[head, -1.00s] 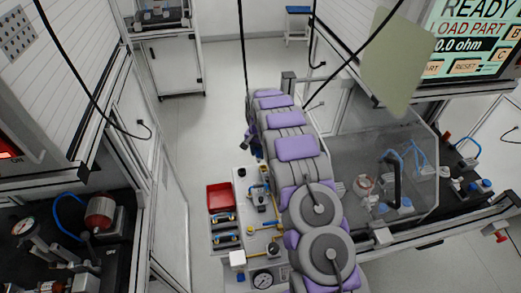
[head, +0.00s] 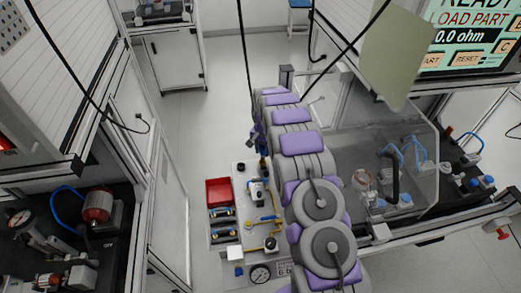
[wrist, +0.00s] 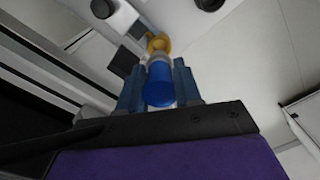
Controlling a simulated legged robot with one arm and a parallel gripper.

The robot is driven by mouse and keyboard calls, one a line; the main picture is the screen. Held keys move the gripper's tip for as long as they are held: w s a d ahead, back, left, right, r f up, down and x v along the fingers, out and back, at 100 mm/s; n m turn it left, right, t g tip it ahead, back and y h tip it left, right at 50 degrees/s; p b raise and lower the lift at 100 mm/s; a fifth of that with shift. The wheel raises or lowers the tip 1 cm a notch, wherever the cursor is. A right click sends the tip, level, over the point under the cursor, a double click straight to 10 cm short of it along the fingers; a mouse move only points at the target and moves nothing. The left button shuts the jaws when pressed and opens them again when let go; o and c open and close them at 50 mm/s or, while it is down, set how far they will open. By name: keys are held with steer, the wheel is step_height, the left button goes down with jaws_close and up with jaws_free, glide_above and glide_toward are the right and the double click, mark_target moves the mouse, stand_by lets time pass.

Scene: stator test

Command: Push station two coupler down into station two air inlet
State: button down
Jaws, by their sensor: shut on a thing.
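In the wrist view a blue cylindrical piece (wrist: 160,87), which looks like the coupler, sits between the two blue-grey fingers of my gripper (wrist: 158,72). The gripper is shut on it. A yellow brass-coloured fitting (wrist: 158,43) shows just beyond the far end of the blue piece. I cannot tell whether it is the station two air inlet, or whether the two touch. In the head view my gripper (head: 259,142) is small and partly hidden by my arm, above the far end of the white pneumatic panel (head: 230,235).
The panel carries brass pipes (head: 262,222), a pressure gauge (head: 260,273) and a white block (head: 235,254). A red bin (head: 219,191) stands at its left edge. A clear guard (head: 385,165) stands right of my arm. Open floor (head: 205,130) lies left of the panel.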

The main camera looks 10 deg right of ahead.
mark_target(261, 154)
steer(key=shift+d+f, duration=0.25)
steer(key=shift+d, duration=0.2)
steer(key=shift+a+f, duration=0.35)
steer(key=shift+a, duration=0.15)
steer(key=shift+d, duration=0.7)
steer(key=shift+a+f, duration=0.45)
steer(key=shift+a, duration=0.35)
steer(key=shift+f, duration=0.25)
steer(key=shift+a+f, duration=0.25)
steer(key=shift+s+f+p, duration=0.1)
steer(key=shift+f+p, duration=0.2)
steer(key=shift+f, duration=0.2)
